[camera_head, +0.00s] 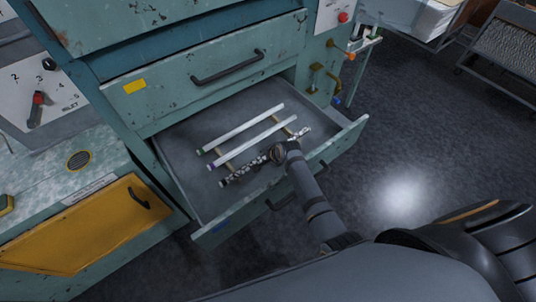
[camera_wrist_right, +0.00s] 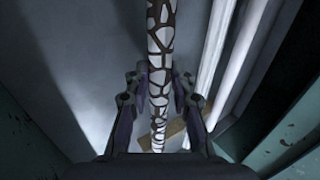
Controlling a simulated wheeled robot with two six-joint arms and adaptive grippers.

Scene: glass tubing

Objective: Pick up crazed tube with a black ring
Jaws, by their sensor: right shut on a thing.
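The crazed tube (camera_head: 250,164) is white with a dark crackle pattern and has a dark ring at its left end. It lies across the open drawer, on the near side of two plain white tubes. My right gripper (camera_head: 279,153) is over its right half. In the right wrist view the fingers (camera_wrist_right: 158,85) are on either side of the crazed tube (camera_wrist_right: 160,35), shut on it. I cannot tell whether the tube is clear of its supports. My left gripper is out of view.
Two white tubes, one with a green end (camera_head: 243,129) and one with a purple end (camera_head: 253,142), lie beside it on thin wooden supports. The open drawer (camera_head: 345,140) has raised walls. A closed drawer (camera_head: 210,75) overhangs its back.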

